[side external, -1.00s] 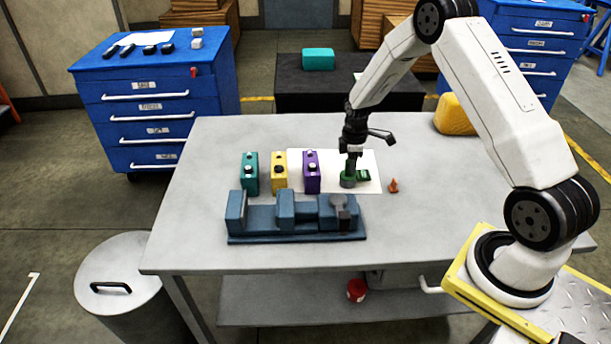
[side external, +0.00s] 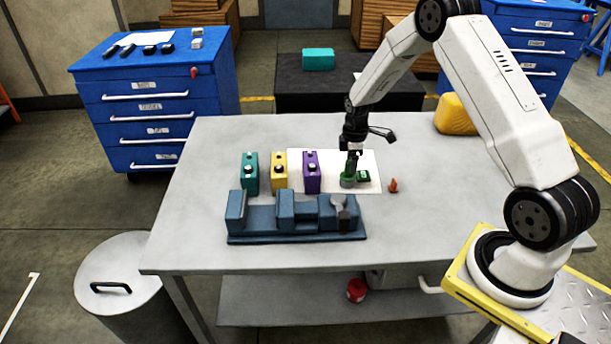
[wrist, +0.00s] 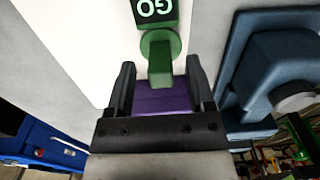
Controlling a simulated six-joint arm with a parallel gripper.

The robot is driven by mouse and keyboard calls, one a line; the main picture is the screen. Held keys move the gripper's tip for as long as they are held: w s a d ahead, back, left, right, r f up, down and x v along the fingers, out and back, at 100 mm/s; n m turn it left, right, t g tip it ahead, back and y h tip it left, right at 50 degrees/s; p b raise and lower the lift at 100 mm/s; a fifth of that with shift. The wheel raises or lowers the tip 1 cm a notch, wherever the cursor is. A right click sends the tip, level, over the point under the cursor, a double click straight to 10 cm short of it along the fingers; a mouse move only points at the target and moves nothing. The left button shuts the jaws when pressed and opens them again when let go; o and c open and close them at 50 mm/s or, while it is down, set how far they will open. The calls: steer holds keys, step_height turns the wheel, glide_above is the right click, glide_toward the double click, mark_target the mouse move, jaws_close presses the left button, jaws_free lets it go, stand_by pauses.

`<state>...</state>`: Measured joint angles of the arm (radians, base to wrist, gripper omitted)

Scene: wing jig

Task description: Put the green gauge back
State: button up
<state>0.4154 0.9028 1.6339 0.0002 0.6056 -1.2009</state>
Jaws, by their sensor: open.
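The green gauge (side external: 348,171) stands on the white sheet, with a grey lower end in the side view. In the wrist view its green handle and round collar (wrist: 161,42) show, the handle reaching between my fingers. Beside it lies a green block marked GO (wrist: 155,9), also visible in the side view (side external: 364,175). My gripper (wrist: 161,70) is open, one finger on each side of the handle; no contact shows. In the side view my gripper (side external: 353,153) is right above the gauge.
Teal (side external: 250,174), yellow (side external: 279,173) and purple (side external: 312,173) blocks stand in a row left of the gauge. A blue jig (side external: 295,216) lies in front. A small orange piece (side external: 393,186) sits to the right. The left part of the table (side external: 200,200) is clear.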

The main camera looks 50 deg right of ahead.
step_height(320, 180, up, 11)
steer(key=shift+r, duration=0.15)
stand_by(0.4)
steer(key=shift+a, duration=0.1)
stand_by(0.4)
steer(key=s+a+r+m+t, duration=0.2)
steer(key=s+a+m, duration=0.7)
steer(key=s+a, duration=0.7)
steer(key=a+r, duration=0.1)
steer(key=a, duration=0.2)
steer(key=shift+s+a+t, duration=0.15)
steer(key=shift+a+t, duration=0.05)
steer(key=shift+t, duration=0.1)
